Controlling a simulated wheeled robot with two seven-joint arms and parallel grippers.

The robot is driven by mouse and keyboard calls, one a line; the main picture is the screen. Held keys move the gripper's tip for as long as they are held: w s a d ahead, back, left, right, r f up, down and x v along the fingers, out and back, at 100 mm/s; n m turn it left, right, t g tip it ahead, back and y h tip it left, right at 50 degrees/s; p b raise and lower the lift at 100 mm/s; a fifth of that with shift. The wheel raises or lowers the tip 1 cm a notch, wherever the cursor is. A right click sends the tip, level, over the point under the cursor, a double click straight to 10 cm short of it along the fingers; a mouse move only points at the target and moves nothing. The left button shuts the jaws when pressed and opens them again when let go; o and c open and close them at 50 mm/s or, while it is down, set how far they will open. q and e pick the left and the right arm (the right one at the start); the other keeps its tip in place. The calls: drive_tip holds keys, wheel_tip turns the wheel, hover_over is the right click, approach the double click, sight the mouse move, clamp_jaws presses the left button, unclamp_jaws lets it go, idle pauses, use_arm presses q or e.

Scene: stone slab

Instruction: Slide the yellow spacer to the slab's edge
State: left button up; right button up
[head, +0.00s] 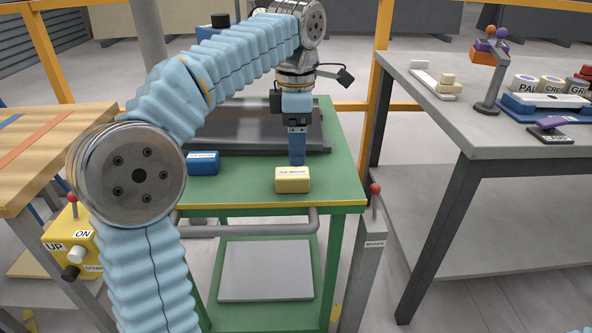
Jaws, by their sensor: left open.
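The yellow spacer (292,182) is a small labelled block lying on the green tabletop, close to its yellow front edge. A dark grey slab (235,118) lies behind it on the same table, and I see a gap of green between them. My left gripper (297,160) points down just behind the spacer, in front of the slab's right part. It is open, with nothing visible in it. Its fingers overlap in this view, and I cannot tell whether the tip touches the spacer or tabletop. My right gripper is not in view.
A blue labelled block (203,165) lies left of the spacer, partly behind my left arm. A grey workbench (430,110) with several items stands right, a wooden table (40,135) left. A red-knobbed post (374,190) stands by the green table's front right corner.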

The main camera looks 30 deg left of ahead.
sight(296, 170)
use_arm(q)
wheel_tip(296, 170, down, 8)
drive_tip(key=shift+r+b, duration=0.1)
drive_tip(key=shift+b, duration=0.55)
drive_tip(key=c, duration=1.1)
drive_tip(key=shift+o, duration=0.2)
drive_tip(key=shift+w+a+r+p, duration=0.15)
drive_tip(key=shift+w+a+p, duration=0.1)
drive_tip(key=shift+p, duration=0.15)
drive_tip(key=shift+w+a+p, duration=0.5)
drive_tip(key=shift+w+p, duration=0.3)
drive_tip(key=shift+w, duration=0.05)
drive_tip(key=shift+w+a+p, duration=0.45)
drive_tip(key=shift+w+p, duration=0.3)
drive_tip(key=shift+w, duration=0.05)
drive_tip(key=shift+w+a, duration=0.35)
drive_tip(key=shift+w, duration=0.2)
drive_tip(key=shift+w+a, duration=0.3)
drive_tip(key=shift+w, duration=0.25)
drive_tip(key=o, duration=1.1)
drive_tip(key=shift+o, duration=0.2)
